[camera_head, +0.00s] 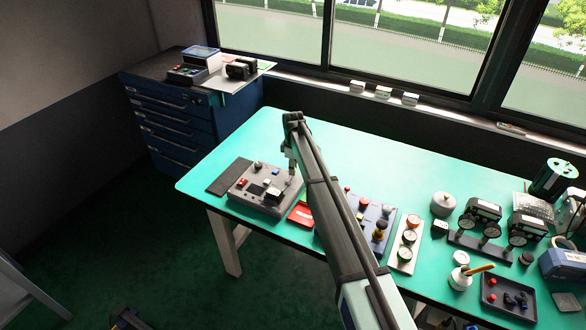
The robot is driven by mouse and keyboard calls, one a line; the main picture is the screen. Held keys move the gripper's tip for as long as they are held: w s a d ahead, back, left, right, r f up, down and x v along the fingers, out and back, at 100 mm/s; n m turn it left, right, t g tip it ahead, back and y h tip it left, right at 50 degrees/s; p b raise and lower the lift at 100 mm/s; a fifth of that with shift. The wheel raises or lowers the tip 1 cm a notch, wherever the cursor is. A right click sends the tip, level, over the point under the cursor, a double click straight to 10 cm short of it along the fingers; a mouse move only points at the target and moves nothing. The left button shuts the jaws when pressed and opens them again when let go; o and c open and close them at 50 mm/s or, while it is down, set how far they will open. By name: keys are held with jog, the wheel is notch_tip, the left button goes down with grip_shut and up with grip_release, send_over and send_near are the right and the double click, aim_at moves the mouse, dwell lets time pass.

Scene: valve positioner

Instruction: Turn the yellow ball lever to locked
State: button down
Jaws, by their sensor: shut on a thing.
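A grey control box (262,190) with small knobs, a red button and a dark block lies near the left end of the green table. My gripper (292,172) points down at the back right part of this box. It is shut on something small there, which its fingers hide. I cannot make out a yellow ball lever or its locked mark on the box. A small yellow part (379,233) shows on a blue panel (386,214) right of my arm, but I cannot tell if it is a ball lever.
A red tray (301,214) lies right of the box, partly behind my arm. A dark mat (229,176) lies to its left. Gauges (408,237), meters (484,209) and a black tray (508,298) crowd the table's right side. The back left of the table is clear.

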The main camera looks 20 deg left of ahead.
jog(key=shift+d+f, duration=0.1)
jog(key=m+b, duration=0.1)
jog(key=d+m+b, duration=0.1)
jog(key=m, duration=0.1)
jog(key=shift+s+d+f+m, duration=0.1)
jog(key=shift+s+d+m, duration=0.1)
jog(key=shift+m, duration=0.1)
jog(key=m+b, duration=0.1)
jog(key=d+m+b, duration=0.1)
jog(key=m, duration=0.1)
jog(key=shift+s+d+m, duration=0.1)
jog(key=shift+s+m, duration=0.2)
jog(key=shift+s, duration=0.1)
jog(key=m, duration=0.1)
jog(key=s+d+m+b, duration=0.1)
jog(key=m, duration=0.1)
jog(key=shift+s+d+m+b, duration=0.15)
jog(key=shift+s+m+b, duration=0.2)
jog(key=shift+m, duration=0.6)
jog(key=shift+s+d+m+b, duration=0.1)
jog(key=shift+s+m+b, duration=0.2)
jog(key=shift+m, duration=0.65)
jog(key=c, duration=1)
grip_release()
